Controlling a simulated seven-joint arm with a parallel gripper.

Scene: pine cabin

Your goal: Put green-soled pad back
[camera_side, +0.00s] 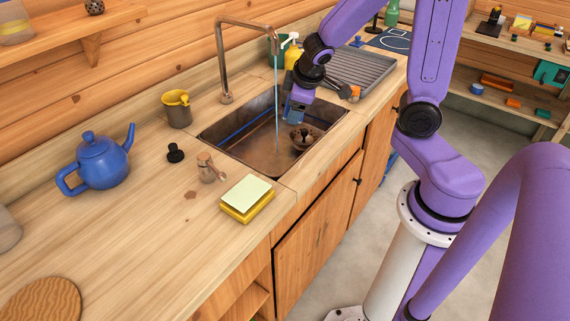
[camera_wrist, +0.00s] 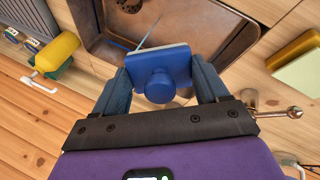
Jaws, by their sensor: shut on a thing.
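My gripper (camera_side: 297,108) is over the sink. In the wrist view my gripper (camera_wrist: 160,88) is shut on a blue pad (camera_wrist: 178,57) with a round knob, one finger on each side. A thin pale grey edge shows along the pad's far side; its underside is hidden, so I cannot tell the sole's colour. In the side view the held pad (camera_side: 292,116) shows only in part below my fingers. The sink (camera_side: 235,138) is brown metal. A thin stream of water (camera_side: 277,105) falls from the tap (camera_side: 221,62) close to the pad.
A small brown lidded pot (camera_side: 303,138) sits in the sink. A yellow pump bottle (camera_side: 291,54) and ribbed drying rack (camera_side: 362,70) stand behind. A yellow block with a pale green top (camera_side: 247,198), black knob (camera_side: 175,152), small jar (camera_side: 207,168), mug (camera_side: 177,108) and blue teapot (camera_side: 100,162) stand nearer.

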